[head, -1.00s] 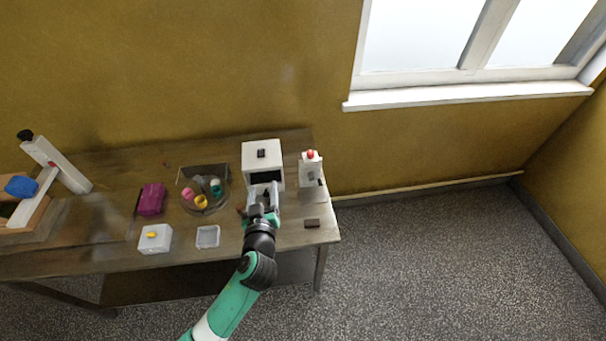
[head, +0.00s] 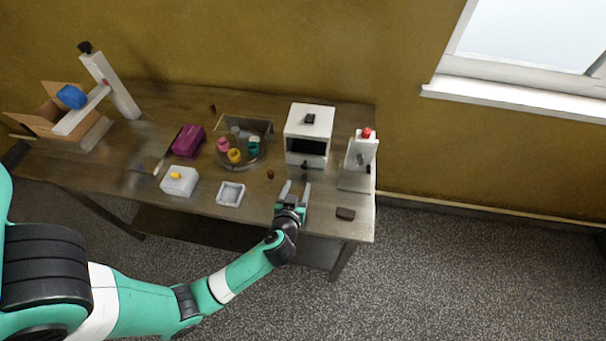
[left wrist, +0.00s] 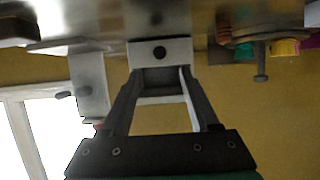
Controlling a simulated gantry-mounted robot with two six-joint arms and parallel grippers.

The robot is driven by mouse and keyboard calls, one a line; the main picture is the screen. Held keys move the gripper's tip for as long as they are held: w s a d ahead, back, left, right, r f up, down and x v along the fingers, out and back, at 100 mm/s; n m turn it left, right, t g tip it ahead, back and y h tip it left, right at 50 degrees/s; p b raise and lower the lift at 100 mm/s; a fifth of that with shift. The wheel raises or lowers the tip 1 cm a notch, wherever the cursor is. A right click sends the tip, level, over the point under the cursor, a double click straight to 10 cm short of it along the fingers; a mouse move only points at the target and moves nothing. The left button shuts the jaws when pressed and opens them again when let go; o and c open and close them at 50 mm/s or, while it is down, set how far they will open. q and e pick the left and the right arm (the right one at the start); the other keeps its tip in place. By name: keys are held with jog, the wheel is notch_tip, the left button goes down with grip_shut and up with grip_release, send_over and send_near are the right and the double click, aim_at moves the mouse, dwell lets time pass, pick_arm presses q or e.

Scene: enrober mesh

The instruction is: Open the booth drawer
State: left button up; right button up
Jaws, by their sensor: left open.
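The booth (head: 309,118) is a white box with a dark opening in its front, standing at the right part of the table. Its drawer (head: 296,159) is the white lower front with a small dark knob (head: 305,164); it looks flush with the box. My left gripper (head: 296,188) is open and empty, in front of the booth, with its fingers pointing at the drawer and a gap between. In the left wrist view, the dark knob (left wrist: 160,52) on the white drawer front shows beyond and between the open fingers (left wrist: 157,85). My right gripper is not visible.
A white stand with a red top (head: 362,155) is close right of the booth. A dark block (head: 345,214) lies near the front right corner. A clear bin (head: 244,143) of coloured pieces and a small clear tray (head: 231,193) are to the left.

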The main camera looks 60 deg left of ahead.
aim_at(304, 168)
pick_arm(q)
jog(key=shift+w+a+f+b, duration=0.4)
jog(key=shift+a+f+b, duration=0.2)
jog(key=shift+f+b, duration=0.25)
jog(key=x, duration=0.5)
jog(key=r+x, duration=0.1)
jog(key=x, duration=0.2)
jog(key=shift+w+a+b, duration=0.2)
jog(key=shift+b, duration=0.2)
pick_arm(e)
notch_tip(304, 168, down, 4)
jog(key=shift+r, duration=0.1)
pick_arm(q)
grip_shut()
